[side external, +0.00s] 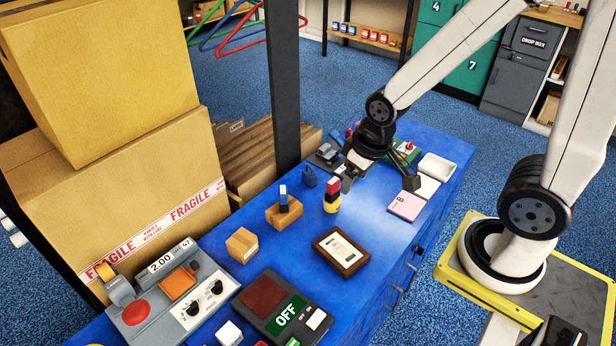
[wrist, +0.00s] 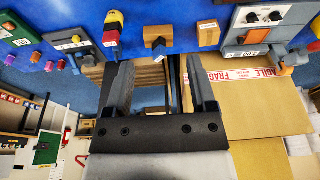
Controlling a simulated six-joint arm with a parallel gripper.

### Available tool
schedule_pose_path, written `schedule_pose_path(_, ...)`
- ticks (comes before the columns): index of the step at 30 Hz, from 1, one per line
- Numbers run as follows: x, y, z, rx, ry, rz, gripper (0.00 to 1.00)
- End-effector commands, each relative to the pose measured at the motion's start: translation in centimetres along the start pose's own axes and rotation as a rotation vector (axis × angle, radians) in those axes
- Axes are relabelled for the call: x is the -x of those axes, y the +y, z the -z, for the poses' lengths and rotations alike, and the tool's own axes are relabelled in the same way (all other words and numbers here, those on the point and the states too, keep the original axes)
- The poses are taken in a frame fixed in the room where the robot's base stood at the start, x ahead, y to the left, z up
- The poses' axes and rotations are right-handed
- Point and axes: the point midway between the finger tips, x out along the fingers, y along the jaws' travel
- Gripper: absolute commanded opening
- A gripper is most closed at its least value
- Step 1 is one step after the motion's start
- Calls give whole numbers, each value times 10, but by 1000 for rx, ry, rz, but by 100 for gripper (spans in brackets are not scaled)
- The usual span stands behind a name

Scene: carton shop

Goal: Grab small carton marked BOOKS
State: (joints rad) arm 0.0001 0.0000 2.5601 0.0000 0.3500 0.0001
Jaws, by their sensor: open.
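A small tan carton (side external: 242,245) sits on the blue bench top (side external: 300,285) in the side view, left of a framed sign. It has faint marking on its front face, too small to read. What looks like the same carton (wrist: 208,34) shows at the top of the wrist view, beyond my fingertips and a little right of centre. My gripper (side external: 348,184) is above the bench, behind and right of the carton and apart from it. In the wrist view my gripper (wrist: 160,72) is open, with nothing between its fingers.
A wooden block with a blue-topped piece (side external: 284,212) and a red, yellow and black stack (side external: 332,196) stand near the carton. A label machine (side external: 175,300), an OFF device (side external: 285,310) and a framed sign (side external: 341,252) surround it. Large FRAGILE boxes (side external: 120,190) stand behind.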

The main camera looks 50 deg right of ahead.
Motion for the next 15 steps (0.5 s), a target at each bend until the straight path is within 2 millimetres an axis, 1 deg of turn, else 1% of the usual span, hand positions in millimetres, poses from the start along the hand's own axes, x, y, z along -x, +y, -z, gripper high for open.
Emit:
schedule_pose_path(1,0,0,0,0,0,0,72)
schedule_pose_path(2,0,0,0,0,0,0,82)
schedule_pose_path(3,0,0,0,0,0,0,94)
schedule_pose_path(4,0,0,0,0,0,0,100)
schedule_pose_path(15,-2,0,-2,28,-18,-8,100)
